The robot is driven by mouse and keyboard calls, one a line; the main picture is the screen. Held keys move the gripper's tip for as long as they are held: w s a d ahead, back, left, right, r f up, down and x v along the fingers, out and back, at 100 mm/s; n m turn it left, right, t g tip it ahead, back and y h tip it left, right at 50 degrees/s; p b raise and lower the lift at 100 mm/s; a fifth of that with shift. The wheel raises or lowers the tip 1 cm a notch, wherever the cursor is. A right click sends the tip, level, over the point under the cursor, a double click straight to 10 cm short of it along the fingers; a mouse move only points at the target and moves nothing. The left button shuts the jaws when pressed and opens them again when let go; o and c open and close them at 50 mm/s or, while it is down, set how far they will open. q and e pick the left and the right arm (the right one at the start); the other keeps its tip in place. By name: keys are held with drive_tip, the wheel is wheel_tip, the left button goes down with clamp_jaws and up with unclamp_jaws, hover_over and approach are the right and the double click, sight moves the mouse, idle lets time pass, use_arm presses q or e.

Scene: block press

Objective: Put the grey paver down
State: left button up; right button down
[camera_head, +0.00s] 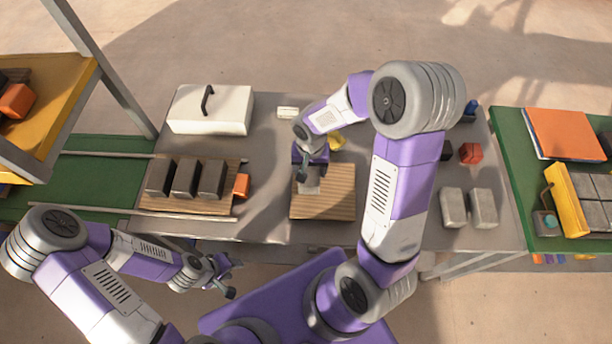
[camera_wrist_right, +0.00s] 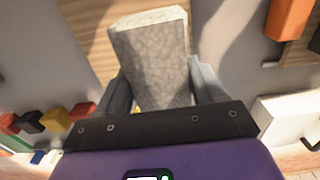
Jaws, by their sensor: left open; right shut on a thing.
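The grey paver (camera_head: 309,186) is between the fingers of my right gripper (camera_head: 310,172), over the left part of a wooden board (camera_head: 338,206) in the middle of the table. My right gripper is shut on it. In the right wrist view the speckled paver (camera_wrist_right: 152,62) stands up between the two fingers, with the wooden board (camera_wrist_right: 97,38) behind it. I cannot tell whether the paver touches the board. My left gripper (camera_head: 228,276) is open and empty in front of the table's near edge.
Several dark blocks (camera_head: 185,178) stand on another board at left, beside an orange block (camera_head: 241,186). A white lidded box (camera_head: 210,108) is behind them. Two grey pavers (camera_head: 469,207) and a red block (camera_head: 471,153) are at right. The board's right half is bare.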

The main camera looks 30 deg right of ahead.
drive_tip(key=f, duration=0.2)
drive_tip(key=shift+s+f, duration=0.25)
drive_tip(key=shift+f, duration=0.15)
drive_tip(key=shift+f+b, duration=0.6)
drive_tip(key=shift+f, duration=1.4)
drive_tip(key=shift+w+f, duration=0.15)
drive_tip(key=shift+f, duration=0.1)
drive_tip(key=shift+f, duration=0.1)
drive_tip(key=shift+c, duration=0.6)
unclamp_jaws()
